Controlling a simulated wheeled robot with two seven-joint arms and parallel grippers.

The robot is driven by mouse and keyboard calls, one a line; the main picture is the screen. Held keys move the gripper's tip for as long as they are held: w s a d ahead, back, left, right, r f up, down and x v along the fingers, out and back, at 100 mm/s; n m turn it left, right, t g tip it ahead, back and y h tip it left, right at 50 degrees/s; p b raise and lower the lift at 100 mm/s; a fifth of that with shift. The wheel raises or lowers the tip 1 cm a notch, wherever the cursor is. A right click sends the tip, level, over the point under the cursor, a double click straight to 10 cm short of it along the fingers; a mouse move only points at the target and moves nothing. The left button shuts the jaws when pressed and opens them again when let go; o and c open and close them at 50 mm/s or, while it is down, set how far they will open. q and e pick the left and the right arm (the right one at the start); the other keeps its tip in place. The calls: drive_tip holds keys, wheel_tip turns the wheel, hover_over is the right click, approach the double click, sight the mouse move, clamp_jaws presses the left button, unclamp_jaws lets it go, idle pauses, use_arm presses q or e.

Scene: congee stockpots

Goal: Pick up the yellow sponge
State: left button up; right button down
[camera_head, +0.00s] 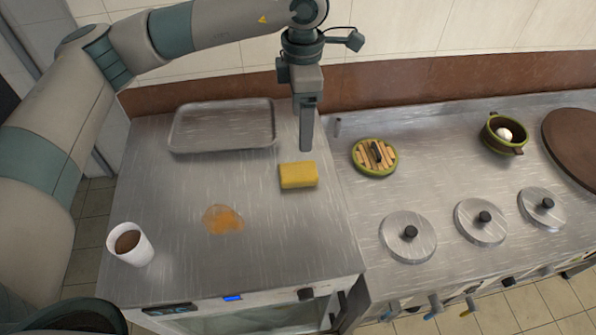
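The yellow sponge (298,175) lies flat on the steel counter, near the right side of the left-hand section. My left gripper (306,146) points down just behind the sponge, with its tip apart from it in the picture. Its fingers line up as one narrow bar from this angle, so I cannot tell whether they are open or shut. Nothing shows in its grasp. My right gripper is not in view.
A metal tray (222,149) lies behind left of the sponge. An orange spill (222,219) and a white cup (130,244) are in front left. A green round trivet (375,170), a green pot (503,134) and several round lids (408,250) are right.

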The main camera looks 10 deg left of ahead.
use_arm(q)
drive_tip(key=p, duration=0.4)
hover_over(298, 171)
drive_tip(key=f, duration=0.9)
drive_tip(key=shift+d+f, duration=0.25)
drive_tip(key=shift+d, duration=0.05)
drive_tip(key=shift+w+f, duration=0.1)
drive_tip(key=shift+f, duration=0.55)
drive_tip(key=shift+a+f+p, duration=0.1)
drive_tip(key=shift+f+p, duration=0.1)
drive_tip(key=shift+p, duration=0.35)
drive_tip(key=shift+a+f+p, duration=0.15)
drive_tip(key=shift+f+p, duration=0.5)
drive_tip(key=shift+p, duration=0.05)
wheel_tip(298, 171, down, 2)
drive_tip(key=shift+a+p, duration=0.1)
drive_tip(key=shift+p, duration=0.5)
drive_tip(key=shift+f, duration=0.7)
